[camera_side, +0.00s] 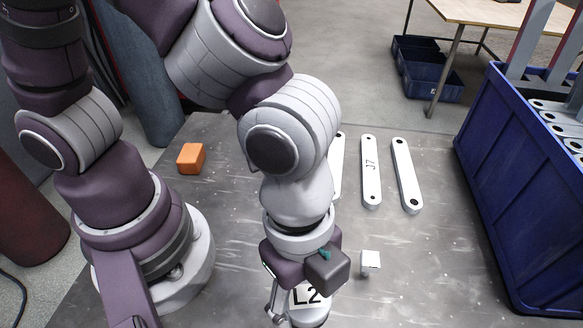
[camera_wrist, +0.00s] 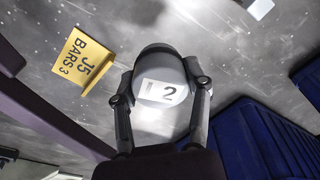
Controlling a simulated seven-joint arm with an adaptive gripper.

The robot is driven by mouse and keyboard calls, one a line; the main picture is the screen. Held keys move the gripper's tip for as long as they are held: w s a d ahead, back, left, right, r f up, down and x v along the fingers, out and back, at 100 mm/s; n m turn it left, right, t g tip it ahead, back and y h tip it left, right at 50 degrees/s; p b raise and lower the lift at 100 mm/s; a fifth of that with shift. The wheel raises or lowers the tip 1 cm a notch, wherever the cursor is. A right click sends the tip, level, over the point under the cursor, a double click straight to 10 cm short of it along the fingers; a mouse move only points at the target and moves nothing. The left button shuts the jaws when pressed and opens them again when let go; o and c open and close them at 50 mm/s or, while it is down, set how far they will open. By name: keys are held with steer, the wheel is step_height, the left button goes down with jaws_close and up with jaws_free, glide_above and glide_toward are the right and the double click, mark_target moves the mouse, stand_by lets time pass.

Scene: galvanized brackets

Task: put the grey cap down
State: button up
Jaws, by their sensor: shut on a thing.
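The grey cap (camera_wrist: 160,62) is between the two fingers of my gripper (camera_wrist: 162,90) in the wrist view, with a finger on each side of it. It is rounded and carries a white label with a "2". In the side view the cap (camera_side: 309,317) shows at the bottom centre with an "L2" label, partly hidden by my gripper (camera_side: 290,312). My gripper is shut on it. I cannot tell whether the cap's underside touches the grey table.
Flat galvanized bars (camera_side: 371,172) lie behind the gripper, one partly hidden by my arm. An orange block (camera_side: 190,158) is at left. A small white-faced piece (camera_side: 370,260) stands right of the gripper. A blue bin (camera_side: 510,190) bounds the right. A yellow "J5 BARS 3" sign (camera_wrist: 83,62) is near the cap.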

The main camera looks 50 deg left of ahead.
steer(key=w+a+f+n, duration=0.1)
steer(key=w+a+n, duration=0.6)
steer(key=a+n, duration=0.65)
steer(key=a, duration=0.1)
steer(key=a+f+n+y, duration=0.1)
steer(key=a+n, duration=0.4)
steer(key=a, duration=0.1)
steer(key=a+f+n+t+y, duration=0.1)
steer(key=a+n, duration=0.4)
steer(key=a, duration=0.1)
steer(key=shift+s+a+f, duration=0.1)
steer(key=shift+s+a, duration=0.05)
steer(key=shift+a, duration=0.25)
steer(key=s+a+n, duration=0.2)
steer(key=n, duration=0.1)
steer(key=s+a+n, duration=0.3)
steer(key=s+a+f+n, duration=0.1)
steer(key=s+a+n, duration=0.1)
steer(key=n, duration=0.1)
steer(key=shift+s+a+n+g+y, duration=0.25)
steer(key=shift+s+a+g+y, duration=0.05)
steer(key=shift+s+g+y, duration=0.1)
glide_above(206, 128)
steer(key=shift+s+d+f, duration=0.1)
steer(key=shift+d+f, duration=0.15)
steer(key=shift+f, duration=2.3)
steer(key=o, duration=1.2)
steer(key=shift+f, duration=0.1)
